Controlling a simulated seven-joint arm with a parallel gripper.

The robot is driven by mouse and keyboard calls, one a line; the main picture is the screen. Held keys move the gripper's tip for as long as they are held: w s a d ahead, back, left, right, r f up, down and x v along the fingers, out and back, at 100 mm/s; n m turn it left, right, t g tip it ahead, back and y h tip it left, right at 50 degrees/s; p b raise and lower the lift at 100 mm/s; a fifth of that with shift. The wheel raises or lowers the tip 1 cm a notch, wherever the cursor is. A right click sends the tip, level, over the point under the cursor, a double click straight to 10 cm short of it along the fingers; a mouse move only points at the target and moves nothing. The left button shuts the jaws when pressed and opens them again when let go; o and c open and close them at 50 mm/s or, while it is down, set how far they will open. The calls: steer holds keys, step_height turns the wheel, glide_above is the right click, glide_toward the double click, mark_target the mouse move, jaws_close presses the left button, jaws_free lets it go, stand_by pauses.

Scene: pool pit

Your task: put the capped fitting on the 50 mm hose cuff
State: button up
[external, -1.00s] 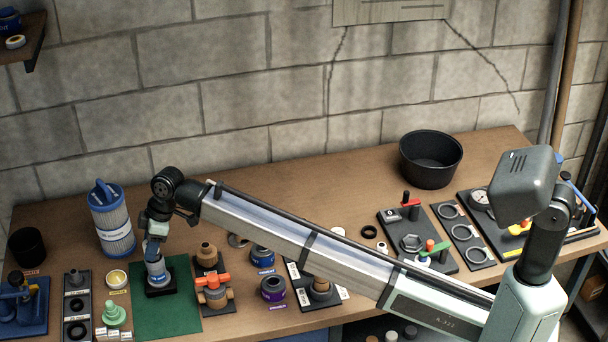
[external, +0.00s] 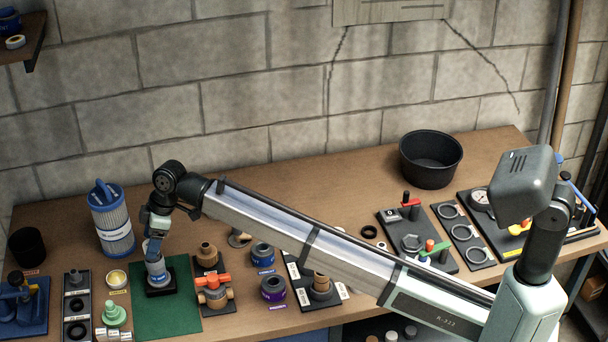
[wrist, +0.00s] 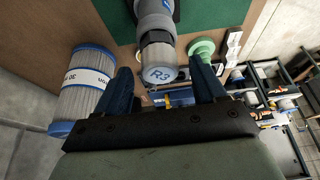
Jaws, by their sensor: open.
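A grey capped piece marked R2 (wrist: 160,75), which I take as the capped fitting, shows in the wrist view at the end of a grey upright part with a blue label. This grey upright part (external: 157,269), probably the hose cuff, stands on a black base on the green mat (external: 180,315) in the external view. I cannot read a 50 mm mark. My gripper (external: 152,242) is above this stack, pointing down. In the wrist view my gripper (wrist: 165,82) is open, one dark blue finger on each side of the capped end, with gaps. The seam between the pieces is unclear.
A pleated filter cartridge (external: 111,222) stands close to the left of my gripper. A green stepped piece (external: 115,314) and an orange-handled valve (external: 214,291) flank the mat. A black bucket (external: 431,160) is far right. The bench behind the arm is largely clear.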

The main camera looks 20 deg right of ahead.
steer(key=v, duration=1)
